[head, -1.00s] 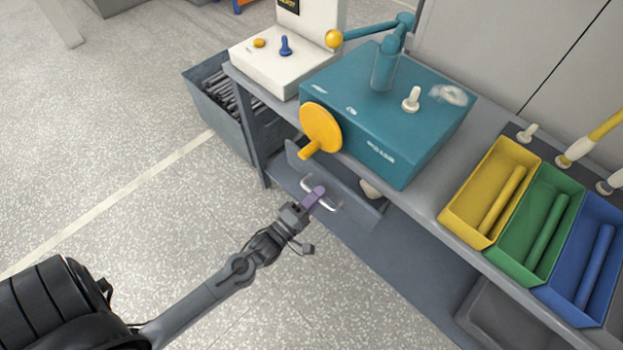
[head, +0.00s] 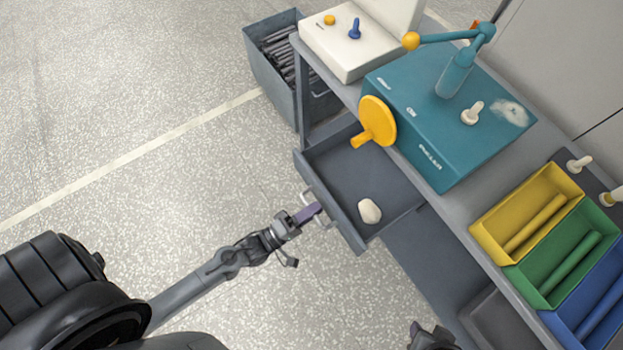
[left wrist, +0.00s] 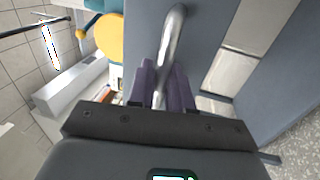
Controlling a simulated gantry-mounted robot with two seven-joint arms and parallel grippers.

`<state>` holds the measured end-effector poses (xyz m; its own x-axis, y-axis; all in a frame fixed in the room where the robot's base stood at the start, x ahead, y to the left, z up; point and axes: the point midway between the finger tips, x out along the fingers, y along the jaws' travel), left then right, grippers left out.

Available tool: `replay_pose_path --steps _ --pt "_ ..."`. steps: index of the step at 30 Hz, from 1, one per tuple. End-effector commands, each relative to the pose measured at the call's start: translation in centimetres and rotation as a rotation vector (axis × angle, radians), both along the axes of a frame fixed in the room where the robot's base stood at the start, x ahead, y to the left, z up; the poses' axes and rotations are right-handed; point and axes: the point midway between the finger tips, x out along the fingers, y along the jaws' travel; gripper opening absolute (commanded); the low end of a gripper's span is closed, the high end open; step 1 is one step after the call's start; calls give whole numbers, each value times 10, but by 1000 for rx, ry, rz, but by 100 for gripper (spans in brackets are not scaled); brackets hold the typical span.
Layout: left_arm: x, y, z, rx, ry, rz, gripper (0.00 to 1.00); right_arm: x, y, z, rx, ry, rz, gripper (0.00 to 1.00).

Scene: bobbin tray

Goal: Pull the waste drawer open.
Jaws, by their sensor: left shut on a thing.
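The grey waste drawer (head: 350,175) stands out from under the bench in the head view, its inside showing, with a pale rounded lump (head: 369,211) in its near right part. My left gripper (head: 310,212) is shut on the metal bar handle (head: 306,195) on the drawer's front. In the left wrist view, the purple fingers (left wrist: 162,88) close around the handle (left wrist: 173,42). A dark part at the bottom edge of the head view looks like my right gripper (head: 431,336); its fingers cannot be made out.
A teal machine (head: 450,120) with a yellow handwheel (head: 378,120) stands on the bench above the drawer. Yellow (head: 490,232), green (head: 524,268) and blue (head: 560,325) trays sit at right. A grey bin (head: 270,85) of dark rods stands beyond. The floor in front is clear.

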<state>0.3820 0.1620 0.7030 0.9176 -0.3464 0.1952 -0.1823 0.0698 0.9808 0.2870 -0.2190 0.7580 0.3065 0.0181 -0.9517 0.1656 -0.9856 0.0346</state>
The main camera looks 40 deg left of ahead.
Motion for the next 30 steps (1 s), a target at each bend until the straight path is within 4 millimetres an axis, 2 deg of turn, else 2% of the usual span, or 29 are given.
replay_pose_path --steps 8,9,11,23,30 --pt "0 0 0 1 -1 -1 0 0 -1 -1 -4 0 3 43" --pt "0 0 0 1 -1 -1 26 0 -1 -1 -4 0 3 43" --pt "0 0 0 1 -1 -1 34 0 -1 -1 -4 0 3 43" --pt "-5 2 -1 1 1 -1 34 0 0 1 1 1 -1 43" --pt "-35 13 -7 2 4 -1 34 0 1 7 4 2 -3 43"
